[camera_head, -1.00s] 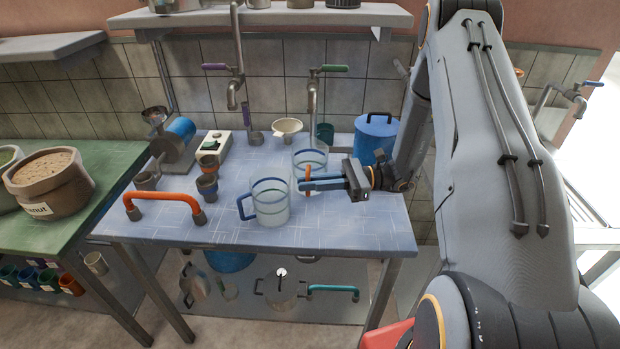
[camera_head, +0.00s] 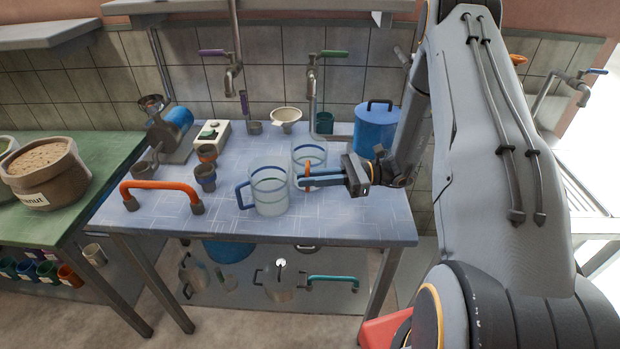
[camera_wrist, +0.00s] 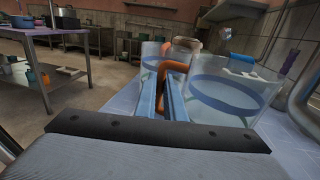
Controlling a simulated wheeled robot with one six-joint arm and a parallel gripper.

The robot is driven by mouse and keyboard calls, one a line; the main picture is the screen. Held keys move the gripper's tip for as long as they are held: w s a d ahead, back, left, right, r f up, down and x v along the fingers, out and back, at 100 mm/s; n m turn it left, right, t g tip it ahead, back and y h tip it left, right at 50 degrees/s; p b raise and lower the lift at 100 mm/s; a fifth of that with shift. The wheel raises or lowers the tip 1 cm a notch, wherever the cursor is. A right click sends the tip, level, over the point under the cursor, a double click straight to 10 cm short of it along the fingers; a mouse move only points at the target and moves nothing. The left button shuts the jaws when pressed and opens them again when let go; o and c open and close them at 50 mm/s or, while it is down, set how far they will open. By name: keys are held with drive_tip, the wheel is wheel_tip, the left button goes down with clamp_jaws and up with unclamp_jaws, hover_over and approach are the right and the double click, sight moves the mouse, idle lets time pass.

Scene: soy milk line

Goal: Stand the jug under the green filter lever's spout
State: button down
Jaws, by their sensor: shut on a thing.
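A clear jug (camera_head: 309,154) with a blue band stands upright at the back right of the tiled table. My gripper (camera_head: 307,176) is shut on its orange handle, on the jug's near side. In the wrist view the fingers (camera_wrist: 173,100) close around the orange handle (camera_wrist: 171,72), with the jug (camera_wrist: 235,95) to the right. I cannot tell whether its base touches the table. The green lever (camera_head: 334,53) tops a tap whose spout (camera_head: 311,83) hangs behind and above the jug. I cannot tell whether the jug is right beneath it.
A second clear jug (camera_head: 269,193) with a blue handle stands close at the front left. A white funnel (camera_head: 286,115) and a blue lidded pot (camera_head: 376,132) stand behind. An orange bar (camera_head: 160,187), small cups and a grinder (camera_head: 175,130) are at left. The table's front right is clear.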

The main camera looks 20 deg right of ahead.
drive_tip(key=shift+f, duration=0.35)
drive_tip(key=c, duration=1.8)
unclamp_jaws()
drive_tip(key=shift+o, duration=0.2)
drive_tip(key=d, duration=0.2)
drive_tip(key=d+b, duration=0.1)
drive_tip(key=d, duration=0.1)
drive_tip(key=d+b, duration=0.1)
drive_tip(key=d, duration=0.2)
drive_tip(key=shift+s, duration=0.4)
drive_tip(key=shift+s+d+r, duration=0.1)
drive_tip(key=shift+d, duration=0.35)
